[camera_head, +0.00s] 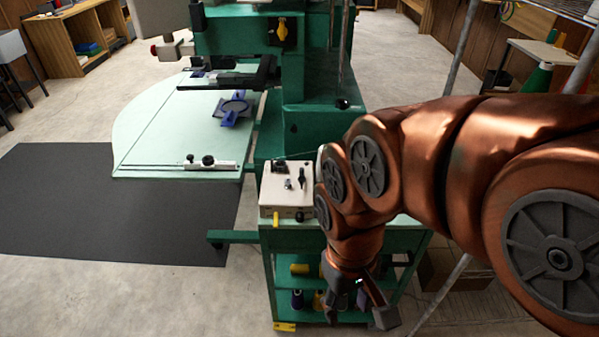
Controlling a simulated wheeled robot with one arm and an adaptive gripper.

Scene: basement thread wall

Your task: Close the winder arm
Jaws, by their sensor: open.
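A cream box (270,197) sits on a green cabinet beside the machine. It carries a black knob (281,168), a small upright black lever (302,178) and small metal parts. I cannot tell for sure which part is the winder arm; this lever may be it, and whether it is open or closed is too small to tell. My gripper (358,308) hangs open and empty, pointing down, in front of the cabinet's shelves, below and right of the box. My copper arm reaches in from the right and hides the box's right side.
The green machine (310,120) rises behind the box, with a pale green table (160,135) to its left holding a blue hoop (234,107). Spools (297,299) stand on the cabinet's shelves. A green bar (235,237) juts out left. A dark mat (120,205) lies on open floor.

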